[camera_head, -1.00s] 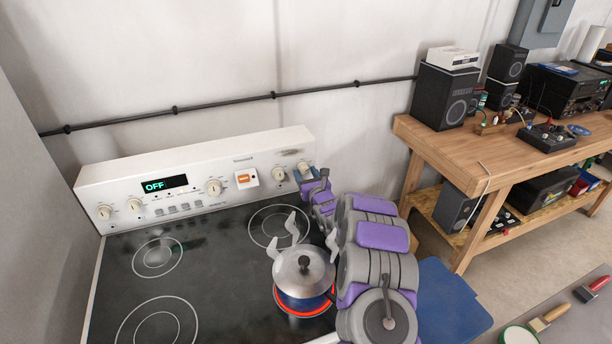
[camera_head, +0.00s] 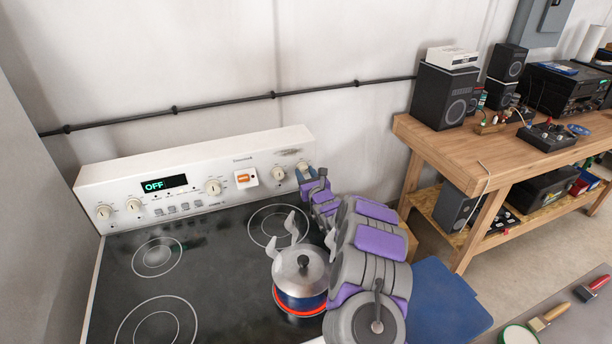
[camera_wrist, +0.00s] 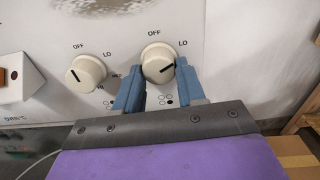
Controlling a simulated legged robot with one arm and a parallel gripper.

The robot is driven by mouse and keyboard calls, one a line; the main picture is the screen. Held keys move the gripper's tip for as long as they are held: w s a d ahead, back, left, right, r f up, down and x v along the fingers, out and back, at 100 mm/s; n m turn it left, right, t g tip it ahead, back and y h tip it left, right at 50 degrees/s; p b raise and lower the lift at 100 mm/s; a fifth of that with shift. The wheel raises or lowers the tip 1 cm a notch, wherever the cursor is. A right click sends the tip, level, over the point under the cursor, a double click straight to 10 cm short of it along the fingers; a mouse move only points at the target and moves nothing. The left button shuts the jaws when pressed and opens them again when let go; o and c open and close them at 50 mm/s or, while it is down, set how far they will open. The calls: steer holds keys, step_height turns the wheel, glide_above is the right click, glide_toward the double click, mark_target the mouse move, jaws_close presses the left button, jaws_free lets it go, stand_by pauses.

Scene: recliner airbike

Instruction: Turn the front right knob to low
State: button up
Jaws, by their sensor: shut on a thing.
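The rightmost knob (camera_wrist: 157,61) is cream coloured, with OFF printed above it and LO at its upper right. Its dark pointer line is on the right part of its face, tilted slightly up to the right. My gripper (camera_wrist: 159,82) is shut on this knob, with a blue finger at each side of its lower half. In the head view my gripper (camera_head: 306,172) is at the right end of the control panel (camera_head: 115,179). A second knob (camera_wrist: 86,73) sits to the left, its pointer toward the upper left.
A lidded pot (camera_head: 301,272) stands on the front right burner, which glows red (camera_head: 300,312), close beside my arm. The other burners are bare. The panel display (camera_head: 164,185) reads OFF. A wooden workbench (camera_head: 436,148) stands to the right.

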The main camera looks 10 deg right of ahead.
steer(key=shift+r, duration=0.2)
stand_by(0.4)
steer(key=o, duration=1.1)
steer(key=shift+f, duration=0.15)
steer(key=shift+c, duration=0.2)
steer(key=s+d+p, duration=0.1)
steer(key=s, duration=0.4)
steer(key=s+d+p, duration=0.1)
steer(key=s+p, duration=0.1)
steer(key=s, duration=0.4)
steer(key=s+d+p, duration=0.1)
steer(key=s, duration=0.5)
steer(key=shift+d+f, duration=0.1)
steer(key=shift+d, duration=0.1)
